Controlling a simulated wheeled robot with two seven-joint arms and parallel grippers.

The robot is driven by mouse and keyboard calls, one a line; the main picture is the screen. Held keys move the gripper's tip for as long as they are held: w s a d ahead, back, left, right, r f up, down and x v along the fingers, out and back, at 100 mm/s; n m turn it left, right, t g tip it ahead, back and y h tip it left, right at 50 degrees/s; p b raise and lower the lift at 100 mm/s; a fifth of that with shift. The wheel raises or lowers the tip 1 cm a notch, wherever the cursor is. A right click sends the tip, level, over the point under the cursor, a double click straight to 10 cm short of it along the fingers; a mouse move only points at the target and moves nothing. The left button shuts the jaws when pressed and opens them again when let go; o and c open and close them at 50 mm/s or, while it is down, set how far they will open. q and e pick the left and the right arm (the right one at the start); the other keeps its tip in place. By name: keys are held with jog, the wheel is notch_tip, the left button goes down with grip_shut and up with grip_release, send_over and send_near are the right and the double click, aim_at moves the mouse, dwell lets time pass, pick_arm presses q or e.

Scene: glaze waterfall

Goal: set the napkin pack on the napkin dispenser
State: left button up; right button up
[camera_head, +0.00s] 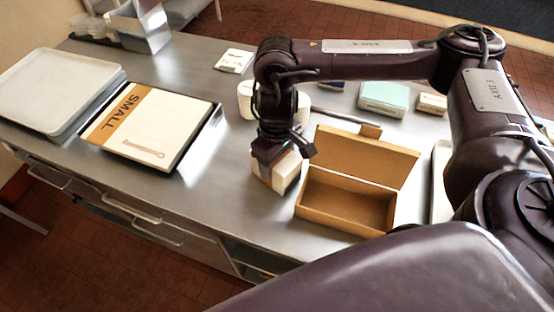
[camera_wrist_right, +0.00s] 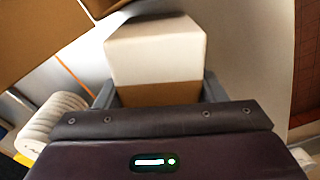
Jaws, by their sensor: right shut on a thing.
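The napkin pack, a white block with a brown band (camera_head: 287,172), is held in my right gripper (camera_head: 272,160) low over the steel counter, left of the open cardboard box. Whether it touches the counter is unclear. In the right wrist view the pack (camera_wrist_right: 155,58) sits between the two jaws, which are shut on its sides. A shiny metal box-like holder (camera_head: 146,24) at the far left back looks like the napkin dispenser; it is well away from the gripper. My left gripper is not in view.
An open cardboard box (camera_head: 345,203) stands right beside the pack. A flat box marked SMALL (camera_head: 150,125) and pale trays (camera_head: 60,85) lie to the left. White rounded items (camera_head: 245,98) stand behind my gripper. A mint box (camera_head: 384,97) is farther back.

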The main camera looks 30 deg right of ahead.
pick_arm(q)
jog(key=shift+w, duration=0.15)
pick_arm(e)
jog(key=o, duration=1)
jog(key=shift+f, duration=0.1)
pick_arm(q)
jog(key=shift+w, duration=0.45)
pick_arm(e)
jog(key=shift+o, duration=0.2)
